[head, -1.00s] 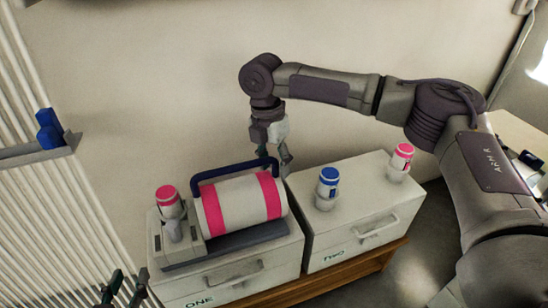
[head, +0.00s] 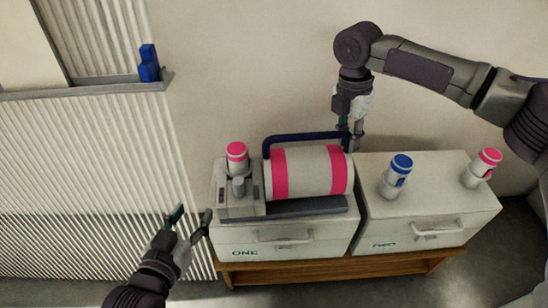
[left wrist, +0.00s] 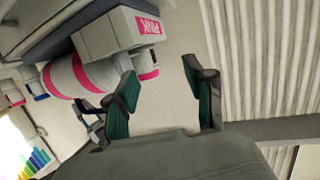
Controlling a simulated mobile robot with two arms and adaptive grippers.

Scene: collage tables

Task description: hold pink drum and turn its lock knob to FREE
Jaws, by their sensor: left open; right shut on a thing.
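The pink drum (head: 310,172) is a white cylinder with two pink bands, lying in a grey cradle on the left cabinet, with a blue bar handle (head: 300,138) over it. A small grey knob (head: 239,187) stands on the housing at the drum's left end, before a pink-capped bottle. My right gripper (head: 350,138) is shut on the right end of the blue handle. My left gripper (head: 189,218) is open and empty, left of the cabinet and apart from the knob. The left wrist view shows the drum (left wrist: 82,75) and a pink label (left wrist: 148,25); the knob is not clear there.
The pink-capped bottle (head: 237,153) stands close behind the knob. A blue-capped bottle (head: 396,178) and another pink-capped bottle (head: 483,168) stand on the right cabinet (head: 440,205). A ribbed wall and grey ledge (head: 90,90) with a blue object lie left.

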